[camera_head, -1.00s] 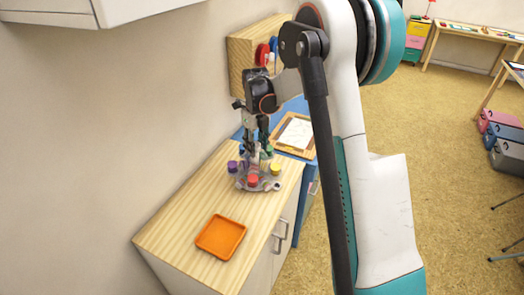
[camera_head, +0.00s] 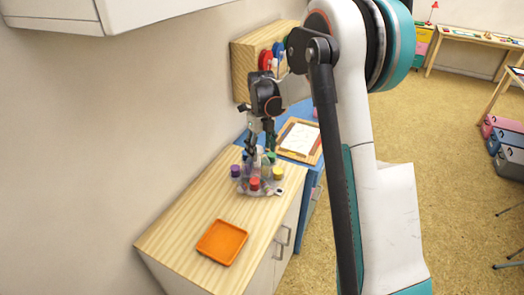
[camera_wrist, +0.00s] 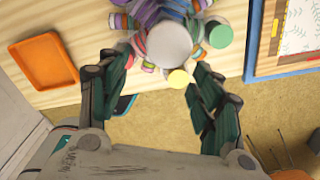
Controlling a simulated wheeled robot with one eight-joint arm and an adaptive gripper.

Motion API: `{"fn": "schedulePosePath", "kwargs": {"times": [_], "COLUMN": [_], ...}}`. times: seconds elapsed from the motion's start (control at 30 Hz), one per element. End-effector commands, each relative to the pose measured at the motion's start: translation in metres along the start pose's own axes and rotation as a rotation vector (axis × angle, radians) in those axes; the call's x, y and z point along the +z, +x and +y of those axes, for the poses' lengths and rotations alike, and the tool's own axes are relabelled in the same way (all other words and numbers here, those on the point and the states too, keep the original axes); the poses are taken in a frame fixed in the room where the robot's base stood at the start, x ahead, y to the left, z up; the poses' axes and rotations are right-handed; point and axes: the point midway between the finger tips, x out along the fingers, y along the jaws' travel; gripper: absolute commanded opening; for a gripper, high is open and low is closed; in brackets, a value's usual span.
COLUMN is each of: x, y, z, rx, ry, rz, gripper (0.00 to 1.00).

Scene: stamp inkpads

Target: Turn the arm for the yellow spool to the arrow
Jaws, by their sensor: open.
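A round spool stand (camera_head: 262,191) with a pale base stands at the far part of the wooden counter. Its yellow spool (camera_head: 278,174) is on the right side; in the wrist view the yellow spool (camera_wrist: 178,78) shows just below the grey round hub top (camera_wrist: 169,44). Red (camera_head: 254,184), purple (camera_head: 235,171) and green (camera_head: 271,158) spools stand around it. My gripper (camera_head: 261,148) points down over the stand, open and empty. In the wrist view its fingers (camera_wrist: 160,76) are spread to either side of the yellow spool, apart from it. I cannot make out the arrow.
An orange tray (camera_head: 222,242) lies on the wooden counter (camera_head: 180,232) in front of the stand. A framed sheet (camera_head: 299,139) lies on a blue surface behind. The wall rises close on the left. Open floor lies to the right.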

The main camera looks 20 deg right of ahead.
Motion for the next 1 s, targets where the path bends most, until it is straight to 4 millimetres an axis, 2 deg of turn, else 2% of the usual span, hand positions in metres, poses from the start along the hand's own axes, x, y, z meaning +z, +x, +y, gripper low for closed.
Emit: {"fn": "schedulePosePath", "kwargs": {"times": [0.3, 0.5, 0.7, 0.97, 1.0], "x": [-0.001, -0.002, -0.002, -0.002, -0.002], "y": [-0.062, -0.094, -0.109, -0.11, -0.11], "z": [0.0, 0.0, -0.001, -0.001, -0.001], "rx": [0.0, 0.0, 0.0, 0.0, 0.0], "ry": [0.0, 0.001, 0.001, 0.001, 0.001], "rz": [0.001, 0.001, 0.001, 0.001, 0.001], "gripper": [0.59, 0.59, 0.59, 0.59, 0.55]}}
